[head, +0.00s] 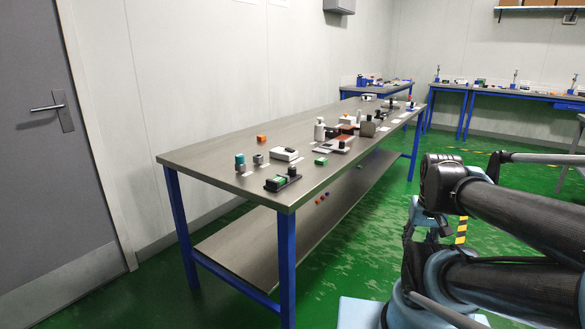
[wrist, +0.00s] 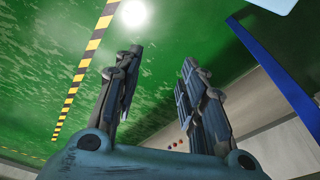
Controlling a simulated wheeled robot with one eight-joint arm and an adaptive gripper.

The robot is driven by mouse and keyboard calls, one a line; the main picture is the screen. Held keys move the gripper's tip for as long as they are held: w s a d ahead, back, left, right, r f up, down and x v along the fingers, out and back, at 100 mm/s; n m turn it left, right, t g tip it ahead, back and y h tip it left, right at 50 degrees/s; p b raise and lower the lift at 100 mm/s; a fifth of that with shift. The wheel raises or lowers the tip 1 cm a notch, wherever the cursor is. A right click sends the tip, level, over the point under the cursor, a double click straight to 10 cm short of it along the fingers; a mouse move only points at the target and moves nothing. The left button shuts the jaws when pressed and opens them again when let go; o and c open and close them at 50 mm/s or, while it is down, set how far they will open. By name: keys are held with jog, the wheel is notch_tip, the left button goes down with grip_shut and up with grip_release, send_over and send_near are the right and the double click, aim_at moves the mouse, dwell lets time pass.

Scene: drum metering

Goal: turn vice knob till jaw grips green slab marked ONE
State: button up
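A small dark device that looks like the vice (head: 270,186) sits at the near front corner of the long table in the head view. A green block (head: 281,181) lies in or against it, and a black knob-like part (head: 292,171) stands at its right end. A second small green block (head: 321,161) lies farther along the table. I cannot read any marking on either block, nor tell whether the jaw touches one. My gripper (wrist: 158,78) is open and empty in the wrist view, fingers apart over the green floor, away from the vice.
The long grey table (head: 215,158) has blue legs and a lower shelf. Near the vice are a teal-topped object (head: 240,162), a white box (head: 286,154) and an orange block (head: 261,139). A blue leg (wrist: 276,65) crosses the wrist view's right side. Open floor lies in front.

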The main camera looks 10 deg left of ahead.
jog(key=w+a+r+n, duration=0.2)
jog(key=w+a+r, duration=0.15)
jog(key=r, duration=0.25)
jog(key=w+a+r+n, duration=0.1)
jog(key=w+a+r, duration=0.1)
jog(key=w+r, duration=0.3)
notch_tip(320, 180, up, 16)
jog(key=n+g, duration=0.2)
jog(key=n, duration=0.8)
send_over(292, 167)
notch_tip(292, 167, down, 16)
jog(key=shift+s+f, duration=0.1)
jog(key=shift+f, duration=0.15)
jog(key=c, duration=1.1)
